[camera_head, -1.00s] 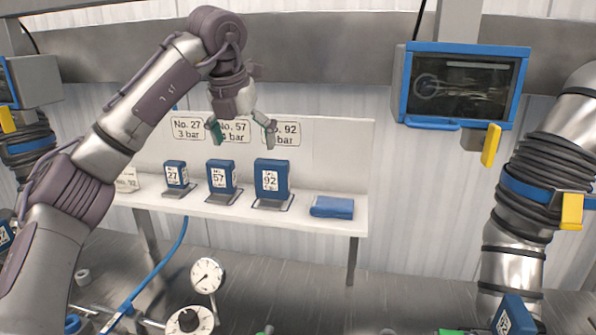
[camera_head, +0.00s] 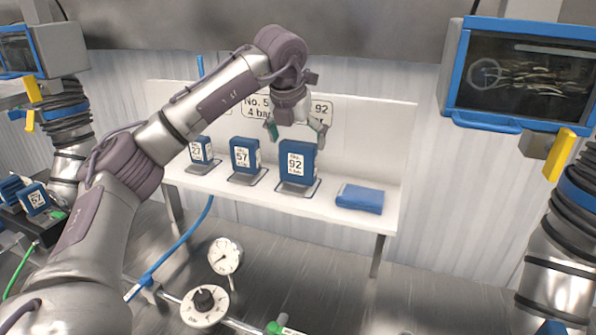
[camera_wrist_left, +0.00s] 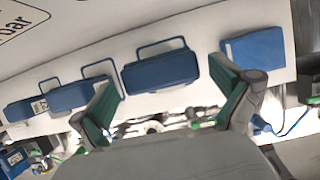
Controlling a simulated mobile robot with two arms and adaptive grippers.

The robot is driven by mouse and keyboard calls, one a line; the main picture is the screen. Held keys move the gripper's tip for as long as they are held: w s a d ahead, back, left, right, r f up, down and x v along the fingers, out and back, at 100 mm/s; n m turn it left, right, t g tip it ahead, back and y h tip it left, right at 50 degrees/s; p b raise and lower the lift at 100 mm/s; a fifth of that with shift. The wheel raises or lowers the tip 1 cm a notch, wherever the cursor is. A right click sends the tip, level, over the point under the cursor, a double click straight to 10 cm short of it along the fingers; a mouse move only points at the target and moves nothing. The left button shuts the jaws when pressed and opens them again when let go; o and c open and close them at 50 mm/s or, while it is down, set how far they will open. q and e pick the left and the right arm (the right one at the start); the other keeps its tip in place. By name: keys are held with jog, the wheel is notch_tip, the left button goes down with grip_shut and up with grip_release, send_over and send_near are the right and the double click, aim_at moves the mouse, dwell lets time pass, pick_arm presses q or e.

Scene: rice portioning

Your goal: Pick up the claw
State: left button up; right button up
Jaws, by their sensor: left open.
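No object is plainly marked as the claw. Three upright blue blocks with white labels stand in metal holders on the white shelf: No. 27 (camera_head: 200,150), No. 57 (camera_head: 245,156) and No. 92 (camera_head: 297,163). My left gripper (camera_head: 296,130) is open and empty, with green-padded fingers, near the top of the 92 block. In the left wrist view the 92 block (camera_wrist_left: 161,70) lies between and beyond the fingers (camera_wrist_left: 165,78), with a wire-like loop beside it. The 57 block (camera_wrist_left: 80,95) is to its left. My right gripper is not in view.
A flat blue item (camera_head: 360,198) lies on the white shelf (camera_head: 325,205) right of the blocks. A sign panel (camera_head: 385,125) stands behind. A gauge (camera_head: 225,256) and dial (camera_head: 205,303) are below. A blue-framed screen (camera_head: 525,75) hangs at the right.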

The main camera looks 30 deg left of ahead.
aim_at(299, 156)
pick_arm(q)
jog(key=shift+f, duration=0.35)
jog(key=x, duration=0.1)
jog(key=p+x, duration=0.2)
jog(key=shift+s+f, duration=0.2)
jog(key=shift+f, duration=0.05)
jog(key=shift+w+a+f, duration=0.1)
jog(key=shift+w+f, duration=0.15)
jog(key=shift+f, duration=0.2)
jog(key=shift+s+r, duration=0.1)
jog(key=c, duration=1.5)
